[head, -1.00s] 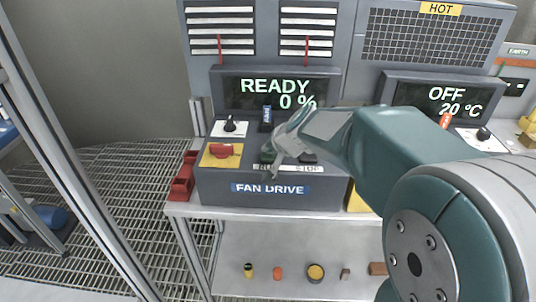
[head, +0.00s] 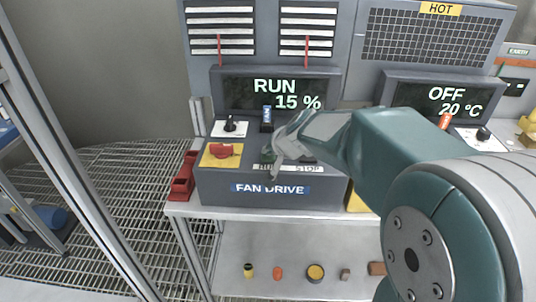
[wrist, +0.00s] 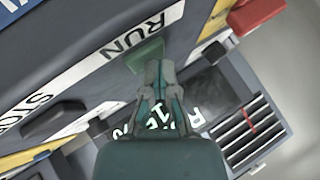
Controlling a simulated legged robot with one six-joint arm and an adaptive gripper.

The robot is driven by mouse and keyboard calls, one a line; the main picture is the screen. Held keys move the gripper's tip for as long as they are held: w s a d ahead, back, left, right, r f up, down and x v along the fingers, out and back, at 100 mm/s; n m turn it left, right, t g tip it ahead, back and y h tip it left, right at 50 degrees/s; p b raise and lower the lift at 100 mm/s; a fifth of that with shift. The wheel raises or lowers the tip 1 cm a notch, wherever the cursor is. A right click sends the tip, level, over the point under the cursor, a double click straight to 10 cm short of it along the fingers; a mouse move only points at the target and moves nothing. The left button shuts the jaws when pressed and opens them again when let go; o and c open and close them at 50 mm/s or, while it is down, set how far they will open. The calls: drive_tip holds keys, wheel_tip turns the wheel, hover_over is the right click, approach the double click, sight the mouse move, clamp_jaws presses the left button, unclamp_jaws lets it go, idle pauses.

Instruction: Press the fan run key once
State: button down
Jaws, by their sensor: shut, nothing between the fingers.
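The fan drive box (head: 215,187) stands on the bench, with a blue "FAN DRIVE" label on its front. Its display (head: 270,93) reads "RUN" and "15 %". The green run key (wrist: 146,54) shows in the wrist view beside the white "RUN" label (wrist: 142,33). My gripper (head: 270,172) is shut and empty, with its tips at the run key and partly covering it. The wrist view shows the closed fingertips (wrist: 160,66) against or just over the key's edge; I cannot tell which. The "STOP" label (head: 305,169) is to the right in the head view.
A red knob on a yellow plate (head: 222,151) and a black selector (head: 231,124) are left of my gripper. A blue-handled lever (head: 267,118) stands behind it. The heater display (head: 447,98) at the right reads "OFF" and "20 °C". Small parts lie on the shelf below.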

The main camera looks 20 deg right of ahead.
sight(268, 157)
drive_tip(key=shift+r, duration=0.85)
drive_tip(key=shift+r, duration=2.55)
drive_tip(key=s+f+n+g+h, duration=0.1)
drive_tip(key=s+f+n, duration=0.1)
drive_tip(key=s, duration=1.1)
drive_tip(key=s+f+n+g+h, duration=0.1)
drive_tip(key=s+f+n+g, duration=0.1)
drive_tip(key=s, duration=1.2)
drive_tip(key=shift+f+n+h, duration=0.4)
drive_tip(key=shift+f+n, duration=0.2)
drive_tip(key=shift+n, duration=0.1)
